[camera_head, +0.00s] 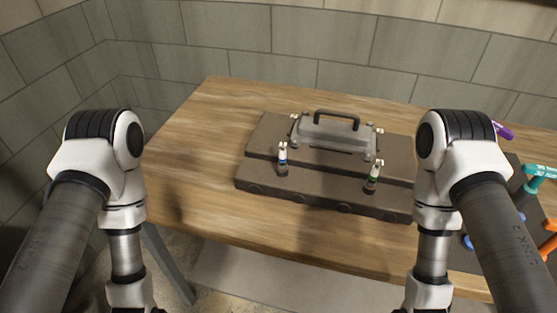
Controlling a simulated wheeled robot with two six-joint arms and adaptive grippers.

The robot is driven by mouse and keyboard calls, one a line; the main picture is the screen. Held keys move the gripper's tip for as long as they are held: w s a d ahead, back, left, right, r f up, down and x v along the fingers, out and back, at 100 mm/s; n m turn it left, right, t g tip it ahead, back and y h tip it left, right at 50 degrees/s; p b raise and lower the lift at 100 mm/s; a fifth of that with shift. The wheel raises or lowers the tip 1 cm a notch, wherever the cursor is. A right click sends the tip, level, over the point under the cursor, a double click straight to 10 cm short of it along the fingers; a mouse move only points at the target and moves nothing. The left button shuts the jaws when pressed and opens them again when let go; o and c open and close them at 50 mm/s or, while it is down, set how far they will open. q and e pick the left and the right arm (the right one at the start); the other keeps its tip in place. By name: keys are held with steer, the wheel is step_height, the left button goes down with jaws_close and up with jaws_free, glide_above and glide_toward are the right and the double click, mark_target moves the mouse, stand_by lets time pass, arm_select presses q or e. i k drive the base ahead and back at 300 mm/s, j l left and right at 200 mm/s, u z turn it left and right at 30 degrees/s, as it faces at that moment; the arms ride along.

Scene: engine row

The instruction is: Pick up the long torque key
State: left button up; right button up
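Several coloured tools lie at the right edge, partly cut off by the frame and partly behind my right arm. A purple tool end (503,131) shows farthest back, a teal T-shaped handle (541,171) in the middle, and an orange handle (549,243) nearer. I cannot tell which of them is the long torque key. Both my arms hang down in front of the table, and both grippers are below the picture's lower edge.
A wooden table (185,190) carries a dark engine block (325,192) with a grey cover (335,135) and black handle. Short upright pieces with blue (283,158) and green (375,175) bands stand on it. A dark tool mat (497,258) lies right. The table's left side is clear.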

mark_target(527, 191)
steer(key=z, duration=1.65)
steer(key=i+l, duration=0.1)
steer(key=l, duration=0.2)
steer(key=i+l, duration=0.1)
steer(key=l, duration=0.15)
steer(key=z, duration=0.05)
